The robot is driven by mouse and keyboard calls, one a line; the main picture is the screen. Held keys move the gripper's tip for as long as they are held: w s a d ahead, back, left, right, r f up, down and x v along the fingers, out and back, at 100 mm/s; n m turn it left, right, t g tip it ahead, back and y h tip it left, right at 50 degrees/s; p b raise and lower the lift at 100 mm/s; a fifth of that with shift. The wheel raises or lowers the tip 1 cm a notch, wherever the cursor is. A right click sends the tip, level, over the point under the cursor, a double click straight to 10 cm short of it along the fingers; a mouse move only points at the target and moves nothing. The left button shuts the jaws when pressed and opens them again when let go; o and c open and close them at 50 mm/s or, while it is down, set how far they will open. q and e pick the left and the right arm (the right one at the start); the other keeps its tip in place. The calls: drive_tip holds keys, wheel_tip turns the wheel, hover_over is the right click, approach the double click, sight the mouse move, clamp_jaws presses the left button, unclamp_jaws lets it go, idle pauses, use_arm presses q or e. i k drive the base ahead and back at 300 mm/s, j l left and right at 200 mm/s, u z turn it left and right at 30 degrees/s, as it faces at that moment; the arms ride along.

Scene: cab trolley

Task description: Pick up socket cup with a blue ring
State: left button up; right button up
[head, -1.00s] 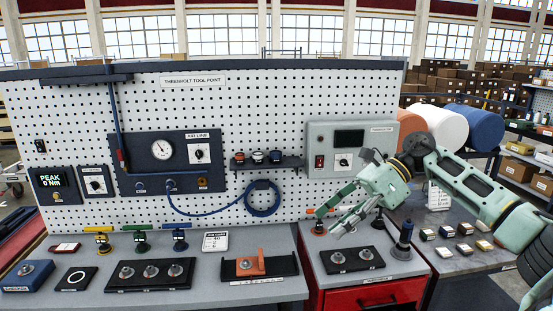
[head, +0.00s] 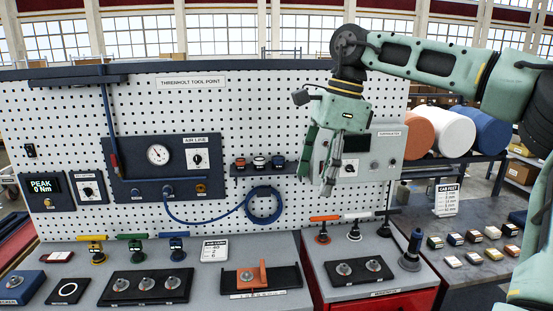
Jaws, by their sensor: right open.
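Three small socket cups stand in a row on a dark shelf (head: 266,171) fixed to the pegboard. The cup with a blue ring (head: 278,161) is at the right end. The white-ringed cup (head: 259,163) is in the middle and the orange-ringed cup (head: 240,164) is on the left. My right gripper (head: 315,182) hangs fingers down in front of the pegboard, just right of the shelf. It is open, with nothing seen between its fingers, and apart from the blue-ringed cup. My left gripper is not in view.
A coiled blue hose (head: 264,205) hangs below the shelf. A grey control box (head: 388,145) is partly behind my right gripper. T-handled tools, including an orange one (head: 323,236), stand on the bench below.

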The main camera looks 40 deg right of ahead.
sight(278, 161)
drive_tip(key=i+l, duration=0.6)
drive_tip(key=i, duration=0.15)
drive_tip(key=i+l, duration=0.65)
drive_tip(key=i, duration=0.1)
